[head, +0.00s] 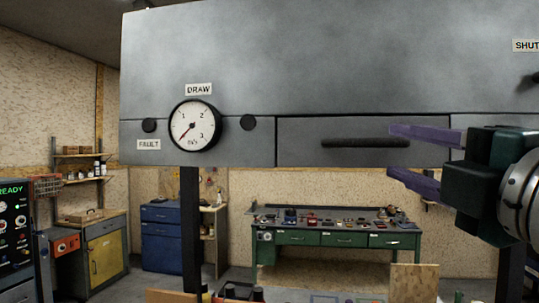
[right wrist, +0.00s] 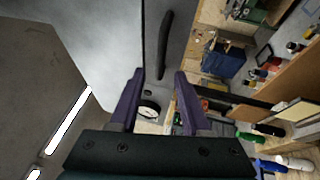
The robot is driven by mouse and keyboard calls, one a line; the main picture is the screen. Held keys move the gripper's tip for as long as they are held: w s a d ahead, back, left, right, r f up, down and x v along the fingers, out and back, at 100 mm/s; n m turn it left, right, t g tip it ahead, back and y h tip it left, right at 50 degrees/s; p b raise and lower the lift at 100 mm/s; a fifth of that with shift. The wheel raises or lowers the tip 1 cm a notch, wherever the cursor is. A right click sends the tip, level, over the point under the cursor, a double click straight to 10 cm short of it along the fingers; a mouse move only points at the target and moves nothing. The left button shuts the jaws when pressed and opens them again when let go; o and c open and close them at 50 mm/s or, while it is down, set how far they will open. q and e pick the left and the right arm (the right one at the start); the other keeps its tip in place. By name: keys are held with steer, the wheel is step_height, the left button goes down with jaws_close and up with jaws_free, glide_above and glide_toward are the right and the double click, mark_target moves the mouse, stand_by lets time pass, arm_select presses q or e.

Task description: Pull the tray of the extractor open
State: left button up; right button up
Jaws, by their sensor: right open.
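The extractor (head: 300,60) is a large grey metal hood across the head view. Its tray (head: 300,150) is a front panel in the lower edge, flush with the hood and closed. A dark bar handle (head: 350,143) runs along the tray; it also shows in the right wrist view (right wrist: 165,45), just beyond the fingertips. My right gripper (head: 390,150) is open, with purple fingers above and below the handle's right end in the head view. In the right wrist view the gripper (right wrist: 158,74) has nothing between its tips. My left gripper is not in view.
A round gauge (head: 194,125) and two black knobs sit left of the tray. A dark post (head: 190,230) stands below the hood. A green workbench (head: 330,240) with small items, a blue cabinet (head: 165,250) and a yellow-doored cabinet (head: 106,259) stand behind.

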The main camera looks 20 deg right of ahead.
mark_target(369, 144)
steer(key=b+x, duration=0.2)
steer(key=x, duration=0.1)
steer(key=shift+f, duration=0.2)
steer(key=p+x, duration=0.1)
steer(key=x, duration=0.1)
steer(key=p+x, duration=0.1)
steer(key=x, duration=0.1)
steer(key=shift+r, duration=0.3)
steer(key=shift+w+d+f+p, duration=0.1)
steer(key=shift+w+p, duration=0.25)
steer(key=shift+w, duration=0.35)
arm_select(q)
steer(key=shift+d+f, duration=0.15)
arm_select(e)
steer(key=c, duration=0.7)
jaws_close()
